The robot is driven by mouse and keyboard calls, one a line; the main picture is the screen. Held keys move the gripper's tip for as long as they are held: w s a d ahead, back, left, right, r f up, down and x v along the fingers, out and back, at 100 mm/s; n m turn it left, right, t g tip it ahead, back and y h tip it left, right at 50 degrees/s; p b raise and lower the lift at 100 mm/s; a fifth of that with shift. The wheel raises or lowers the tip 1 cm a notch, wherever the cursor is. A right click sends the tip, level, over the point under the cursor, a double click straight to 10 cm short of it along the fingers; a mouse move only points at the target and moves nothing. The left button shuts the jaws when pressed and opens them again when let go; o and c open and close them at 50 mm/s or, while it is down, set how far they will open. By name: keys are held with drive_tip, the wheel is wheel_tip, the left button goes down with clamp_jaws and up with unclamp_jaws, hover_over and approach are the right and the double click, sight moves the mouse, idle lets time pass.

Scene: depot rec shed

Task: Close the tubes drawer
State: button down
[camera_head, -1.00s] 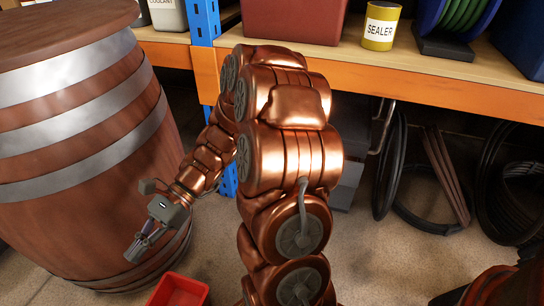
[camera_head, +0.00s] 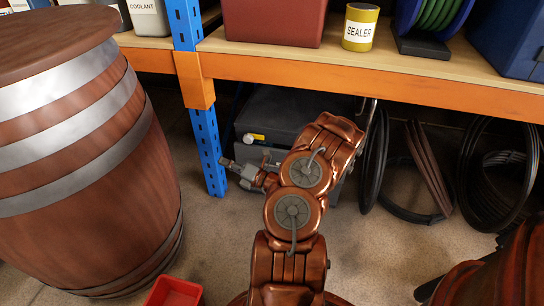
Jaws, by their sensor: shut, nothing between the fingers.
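A dark grey cabinet-like box (camera_head: 280,108) stands on the floor under the orange-edged shelf, behind my arm. A small white-and-yellow thing (camera_head: 254,138) shows at its left front; I cannot tell whether it is a tube or a label. No drawer is clearly marked as the tubes drawer, and my arm hides much of the box's front, so I cannot tell how far any drawer stands out. My gripper (camera_head: 228,163) is shut and empty, pointing left, just in front of the box's left side and right of the blue post. Contact is not clear.
A large wooden barrel (camera_head: 75,150) fills the left. A blue rack post (camera_head: 207,150) stands between it and the box. Black hoses (camera_head: 375,160) hang at right. A red bin (camera_head: 174,292) sits on the floor below. The orange beam (camera_head: 370,92) is overhead.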

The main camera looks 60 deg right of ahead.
drive_tip(key=s+d+f+m+h, duration=0.5)
drive_tip(key=s+d+f+m, duration=0.1)
drive_tip(key=d, duration=0.2)
drive_tip(key=m+g+h+b, duration=0.2)
drive_tip(key=m+g+h, duration=0.1)
drive_tip(key=m+h, duration=0.2)
approach(273, 157)
drive_tip(key=w+r, duration=0.2)
drive_tip(key=w, duration=0.5)
drive_tip(key=shift+w+d+r+b, duration=0.25)
drive_tip(key=shift+w+d+b, duration=0.2)
drive_tip(key=shift+d, duration=0.25)
drive_tip(key=shift+d+m+h, duration=0.1)
drive_tip(key=shift+m+h, duration=0.2)
